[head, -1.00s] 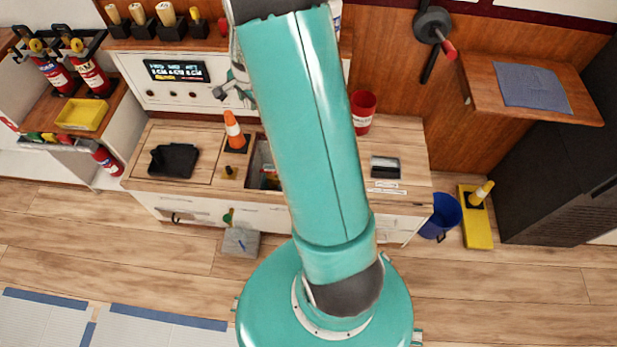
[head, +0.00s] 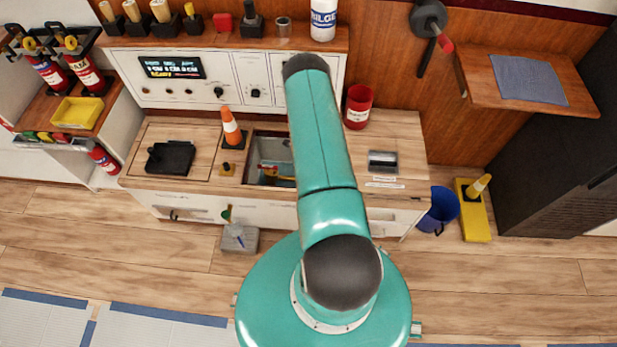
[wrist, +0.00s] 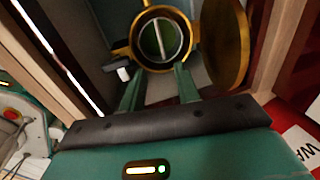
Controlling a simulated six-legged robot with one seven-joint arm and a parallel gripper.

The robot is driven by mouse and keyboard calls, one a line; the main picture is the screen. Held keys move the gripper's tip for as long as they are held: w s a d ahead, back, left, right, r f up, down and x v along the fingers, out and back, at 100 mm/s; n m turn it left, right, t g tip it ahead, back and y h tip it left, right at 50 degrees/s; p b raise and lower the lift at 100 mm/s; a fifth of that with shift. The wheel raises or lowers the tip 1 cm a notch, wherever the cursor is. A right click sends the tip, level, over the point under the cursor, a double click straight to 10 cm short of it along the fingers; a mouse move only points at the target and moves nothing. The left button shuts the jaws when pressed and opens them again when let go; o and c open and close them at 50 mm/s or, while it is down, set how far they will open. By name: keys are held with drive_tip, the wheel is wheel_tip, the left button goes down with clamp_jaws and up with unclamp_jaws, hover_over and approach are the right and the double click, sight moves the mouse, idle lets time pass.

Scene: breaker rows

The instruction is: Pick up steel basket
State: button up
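In the wrist view, a round brass housing (wrist: 131,52) sits in the recess, with its brass lid (wrist: 226,42) swung open to the right. Inside its ring is a dark greenish round insert with a pale bar (wrist: 160,38) across it, which looks like the steel basket and its handle. My gripper (wrist: 157,72) is open, its two green fingers apart on the near side of the ring. Nothing shows between the fingers, and I cannot tell their exact height above the basket. In the head view, my arm hides the gripper; the counter recess (head: 257,150) shows partly, with something yellow-orange inside.
An orange cone (head: 231,127) stands left of the recess, and a black tray (head: 171,158) lies farther left. A red bucket (head: 359,106) stands at the right back of the counter. Wooden walls flank the recess. A blue bin (head: 440,210) stands on the floor at right.

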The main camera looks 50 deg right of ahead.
drive_tip(key=f, duration=0.4)
drive_tip(key=w+d+f, duration=0.1)
drive_tip(key=f, duration=0.7)
drive_tip(key=shift+w+d, duration=0.4)
clamp_jaws()
idle(0.9)
